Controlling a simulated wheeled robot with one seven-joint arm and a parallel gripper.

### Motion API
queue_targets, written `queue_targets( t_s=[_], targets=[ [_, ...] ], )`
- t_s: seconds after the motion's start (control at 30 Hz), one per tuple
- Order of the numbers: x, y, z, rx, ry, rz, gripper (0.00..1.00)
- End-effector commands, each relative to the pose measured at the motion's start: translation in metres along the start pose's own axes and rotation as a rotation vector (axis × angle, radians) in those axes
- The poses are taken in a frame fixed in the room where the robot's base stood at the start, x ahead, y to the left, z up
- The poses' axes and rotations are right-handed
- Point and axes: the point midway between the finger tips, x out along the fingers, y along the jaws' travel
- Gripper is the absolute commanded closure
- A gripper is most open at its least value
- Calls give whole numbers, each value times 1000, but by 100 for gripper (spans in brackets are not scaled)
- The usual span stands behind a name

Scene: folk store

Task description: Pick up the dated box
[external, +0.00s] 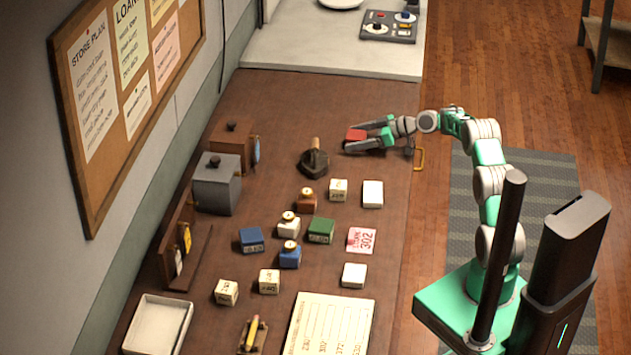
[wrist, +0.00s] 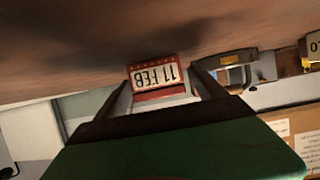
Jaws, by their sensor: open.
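The dated box (wrist: 154,77) is red with a white face marked "11 FEB", which appears upside down in the wrist view. In the external view the red box (external: 356,134) lies on the brown counter near its right edge. My gripper (external: 357,140) is open and low over the counter, with the box between its fingertips. In the wrist view my gripper (wrist: 160,82) has one finger on each side of the box. I cannot tell whether either finger touches it. The box's far side is hidden.
A dark hand stamp (external: 314,160) stands left of the box. White boxes (external: 372,194), dated blocks (external: 338,190) and ink bottles (external: 289,254) spread over the counter (external: 385,240) below.

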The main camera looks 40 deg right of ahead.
Motion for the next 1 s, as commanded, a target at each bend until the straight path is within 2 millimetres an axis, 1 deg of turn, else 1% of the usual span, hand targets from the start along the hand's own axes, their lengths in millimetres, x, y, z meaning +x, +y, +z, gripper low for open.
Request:
queue_targets(
  t_s=[0.2, 1.0],
  targets=[
    [2, 0, 0, 0, 0, 1, 20],
    [1, 0, 0, 0, 0, 1, 86]
  ],
)
